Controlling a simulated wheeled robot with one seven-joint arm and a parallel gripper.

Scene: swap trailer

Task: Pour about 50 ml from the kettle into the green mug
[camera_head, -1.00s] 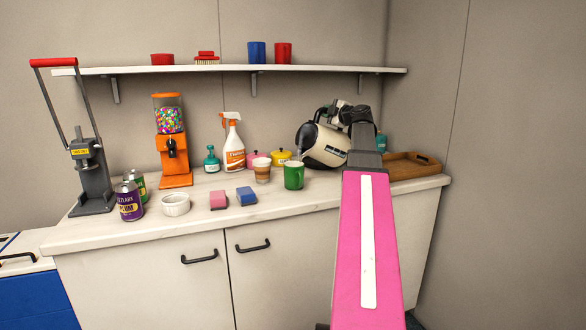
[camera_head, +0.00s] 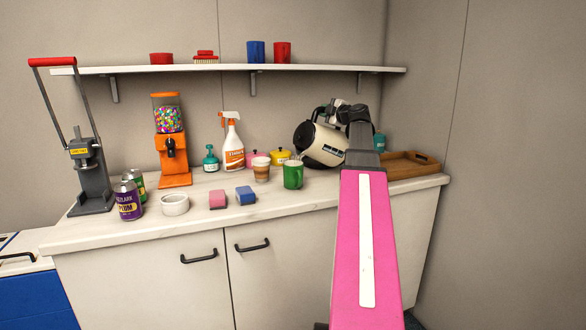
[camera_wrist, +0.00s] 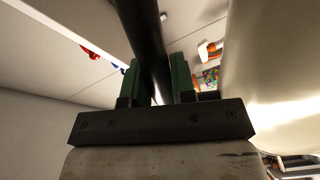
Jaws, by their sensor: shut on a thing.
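The cream kettle (camera_head: 324,148) is held above the counter, tilted with its dark top leaning left and down. My gripper (camera_head: 337,106) is shut on its black handle; in the wrist view my gripper (camera_wrist: 157,82) has green pads on both sides of the black kettle handle (camera_wrist: 143,30), with the cream kettle body (camera_wrist: 275,75) at the right. The green mug (camera_head: 293,174) stands upright on the counter, just below and left of the kettle. The mug's inside and its liquid level are hidden. I cannot make out a stream of liquid.
A brown-and-white cup (camera_head: 261,170) stands close left of the mug. A yellow pot (camera_head: 281,157), a pink pot and a spray bottle (camera_head: 233,145) stand behind. A wooden tray (camera_head: 412,168) lies right. Pink and blue sponges (camera_head: 245,195) lie in front. A shelf (camera_head: 330,70) hangs above.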

